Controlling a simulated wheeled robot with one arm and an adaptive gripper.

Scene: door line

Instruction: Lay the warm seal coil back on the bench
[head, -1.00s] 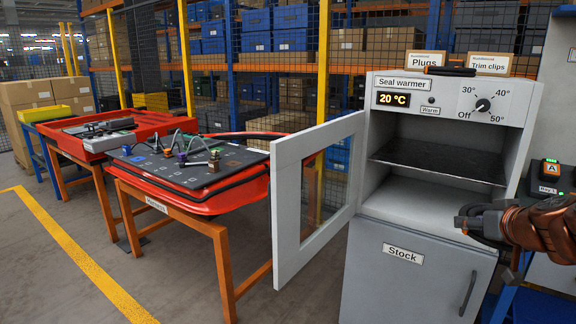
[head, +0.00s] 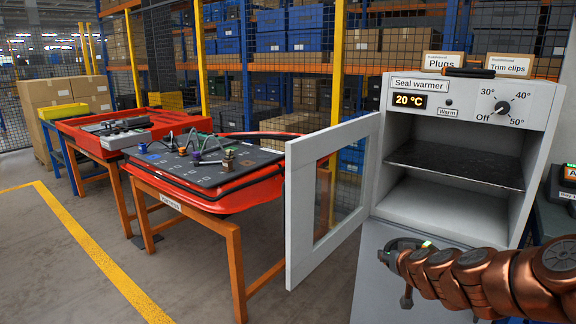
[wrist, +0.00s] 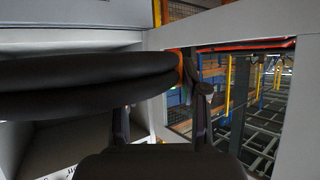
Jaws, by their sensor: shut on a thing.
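My gripper (head: 390,258) is in front of the lower cabinet of the seal warmer, below its open chamber. It is shut on the seal coil (wrist: 80,90), which shows large, black and rounded in the wrist view. In the wrist view my gripper (wrist: 160,115) has its fingers at the coil's right end, partly hidden by it. In the head view only small dark parts of the coil show around the fingers. The seal warmer (head: 545,110) reads 20 °C; its chamber holds a bare dark shelf (head: 455,165) and no coil.
The warmer's windowed door (head: 300,215) stands open to the left. Beyond it is an orange-legged bench (head: 235,260) with a red tray, dark board and cables. Boxes labelled Plugs (head: 442,62) and Trim clips (head: 508,66) sit on the warmer. Floor at the left is clear.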

